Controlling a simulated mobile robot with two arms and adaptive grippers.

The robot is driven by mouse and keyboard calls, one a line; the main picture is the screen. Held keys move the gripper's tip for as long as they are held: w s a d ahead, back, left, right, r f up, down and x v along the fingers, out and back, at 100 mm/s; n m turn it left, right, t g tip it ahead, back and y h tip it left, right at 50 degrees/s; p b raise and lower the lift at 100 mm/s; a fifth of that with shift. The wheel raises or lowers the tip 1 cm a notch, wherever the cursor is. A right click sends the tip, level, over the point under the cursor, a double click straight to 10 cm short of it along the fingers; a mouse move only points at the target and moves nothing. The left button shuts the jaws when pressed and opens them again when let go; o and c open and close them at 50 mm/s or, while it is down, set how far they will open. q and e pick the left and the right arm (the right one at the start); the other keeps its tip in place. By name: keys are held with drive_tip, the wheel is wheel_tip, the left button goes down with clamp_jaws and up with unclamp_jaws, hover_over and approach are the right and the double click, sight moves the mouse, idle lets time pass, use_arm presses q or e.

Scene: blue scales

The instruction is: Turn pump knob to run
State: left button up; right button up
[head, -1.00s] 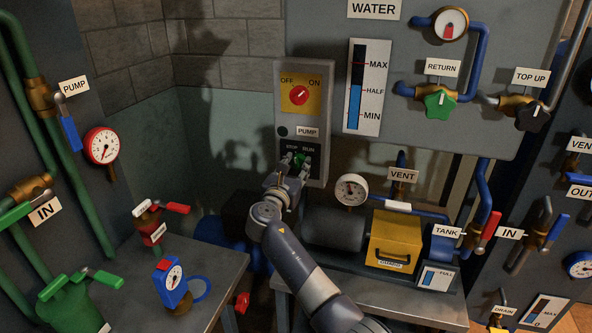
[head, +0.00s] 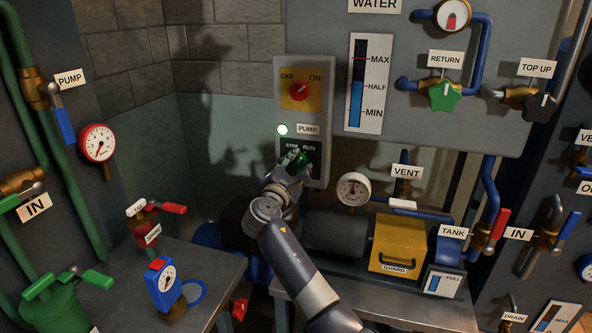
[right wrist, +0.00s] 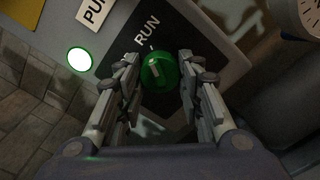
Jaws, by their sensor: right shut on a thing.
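The green pump knob (head: 291,159) sits on a black plate marked STOP and RUN, low on the grey pump panel (head: 318,178). In the right wrist view the knob (right wrist: 159,73) is between my two fingers, and its white mark points up toward the RUN label (right wrist: 147,30). My right gripper (head: 291,170) is shut on the knob, one finger on each side. The round lamp (head: 283,129) beside the PUMP label is lit pale green, and the lit lamp (right wrist: 79,59) also shows in the right wrist view. My left gripper is not in view.
A red switch (head: 299,91) on a yellow plate sits above the knob. A round gauge (head: 353,189) and a yellow guard box (head: 398,243) stand to the right. A red valve (head: 145,223) and a blue gauge (head: 164,285) stand on the left bench.

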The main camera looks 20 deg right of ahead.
drive_tip(key=shift+m, duration=0.3)
drive_tip(key=o, duration=1.1)
drive_tip(key=shift+c, duration=0.2)
drive_tip(key=shift+s, duration=0.1)
drive_tip(key=v, duration=1.2)
